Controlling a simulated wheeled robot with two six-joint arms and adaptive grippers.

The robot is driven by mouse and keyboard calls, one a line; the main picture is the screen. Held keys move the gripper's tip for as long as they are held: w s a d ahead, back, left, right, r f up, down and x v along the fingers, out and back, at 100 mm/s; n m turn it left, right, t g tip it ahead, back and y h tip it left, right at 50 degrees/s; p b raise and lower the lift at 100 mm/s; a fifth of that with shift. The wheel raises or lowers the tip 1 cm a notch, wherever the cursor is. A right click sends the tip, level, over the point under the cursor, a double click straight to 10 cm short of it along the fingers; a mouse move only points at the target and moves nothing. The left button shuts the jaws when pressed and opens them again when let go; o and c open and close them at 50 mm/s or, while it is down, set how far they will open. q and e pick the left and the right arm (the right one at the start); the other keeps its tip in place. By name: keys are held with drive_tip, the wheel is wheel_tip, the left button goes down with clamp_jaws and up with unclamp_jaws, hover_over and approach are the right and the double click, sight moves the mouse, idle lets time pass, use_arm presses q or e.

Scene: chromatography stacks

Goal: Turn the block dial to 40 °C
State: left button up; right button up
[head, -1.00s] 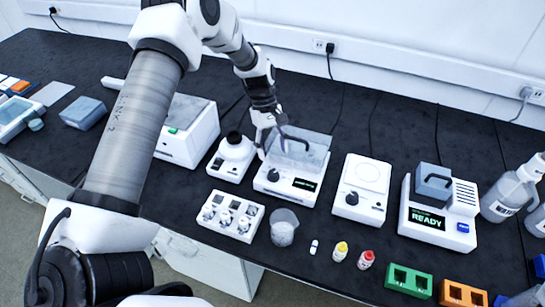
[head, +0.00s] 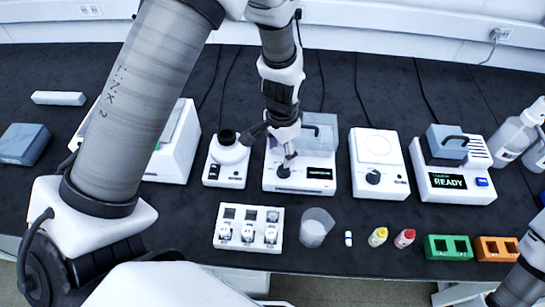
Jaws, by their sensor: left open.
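The white block unit (head: 325,187) with a raised clear lid (head: 322,128) stands near the middle of the bench. Its dark round dial (head: 283,171) is at the left of its front face, beside a small dark display (head: 320,173) whose text is too small to read. My left gripper (head: 275,147) is open and points down just behind and above the dial. It hides part of the unit's top and lid. I cannot tell whether a fingertip touches the dial. My right arm (head: 522,287) shows only at the lower right corner; its gripper is out of view.
A white device with a similar dial (head: 373,177) stands to the right, then a device reading READY (head: 448,182). A small white mixer (head: 227,160) stands close on the left.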

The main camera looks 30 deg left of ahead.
sight(283, 169)
use_arm(q)
drive_tip(key=shift+d+f, duration=0.35)
drive_tip(key=shift+f, duration=0.25)
drive_tip(key=shift+d+f, duration=0.3)
drive_tip(key=shift+f, duration=0.3)
drive_tip(key=f, duration=0.4)
drive_tip(key=shift+w+a+f+p, duration=0.25)
drive_tip(key=shift+a+f+p, duration=0.05)
drive_tip(key=shift+p, duration=0.1)
drive_tip(key=shift+s+a+f, duration=0.1)
drive_tip(key=shift+f, duration=0.15)
drive_tip(key=shift+d, duration=0.2)
drive_tip(key=shift+c, duration=1.4)
clamp_jaws()
